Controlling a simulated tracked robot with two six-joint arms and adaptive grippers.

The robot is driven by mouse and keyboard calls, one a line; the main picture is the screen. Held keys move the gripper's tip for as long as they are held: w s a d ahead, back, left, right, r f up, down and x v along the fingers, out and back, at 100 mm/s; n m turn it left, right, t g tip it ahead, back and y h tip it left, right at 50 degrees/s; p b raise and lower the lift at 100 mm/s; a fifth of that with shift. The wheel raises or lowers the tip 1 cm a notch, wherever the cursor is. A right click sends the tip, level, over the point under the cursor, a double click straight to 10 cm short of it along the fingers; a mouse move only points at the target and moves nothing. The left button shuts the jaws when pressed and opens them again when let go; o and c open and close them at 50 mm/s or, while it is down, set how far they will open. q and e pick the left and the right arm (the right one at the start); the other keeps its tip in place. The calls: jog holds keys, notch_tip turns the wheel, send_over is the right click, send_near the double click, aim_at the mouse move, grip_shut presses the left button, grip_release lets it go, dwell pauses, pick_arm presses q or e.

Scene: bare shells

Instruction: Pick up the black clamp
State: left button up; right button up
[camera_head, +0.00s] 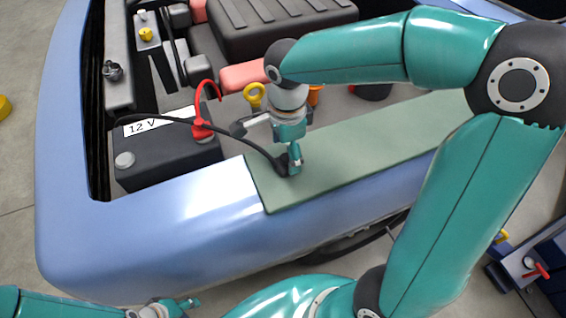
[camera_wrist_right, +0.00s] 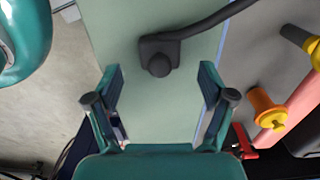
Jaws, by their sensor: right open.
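The black clamp (camera_head: 283,164) lies on the green mat (camera_head: 350,158) over the blue car's edge, at the end of a black cable. It also shows in the right wrist view (camera_wrist_right: 159,54), centred between and just beyond the fingertips. My right gripper (camera_head: 295,168) points down at the mat right beside the clamp and partly hides it in the head view. In the wrist view my right gripper (camera_wrist_right: 160,72) is open, with nothing between its fingers. My left gripper (camera_head: 190,304) is at the bottom left, partly cut off, away from the clamp; its jaw opening is unclear.
A black 12 V battery (camera_head: 165,152) sits in the engine bay with a red clamp (camera_head: 203,131) on one post. The black cable (camera_head: 235,130) arcs over the battery to the mat. A yellow-ringed dipstick (camera_head: 254,95) and an orange cap (camera_wrist_right: 266,106) stand near the right gripper.

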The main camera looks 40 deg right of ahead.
aim_at(285, 156)
notch_tip(285, 156, down, 4)
jog(key=shift+r, duration=0.2)
jog(key=c, duration=1.2)
jog(key=shift+c, duration=0.2)
jog(key=shift+w+r, duration=0.1)
jog(key=shift+r, duration=0.1)
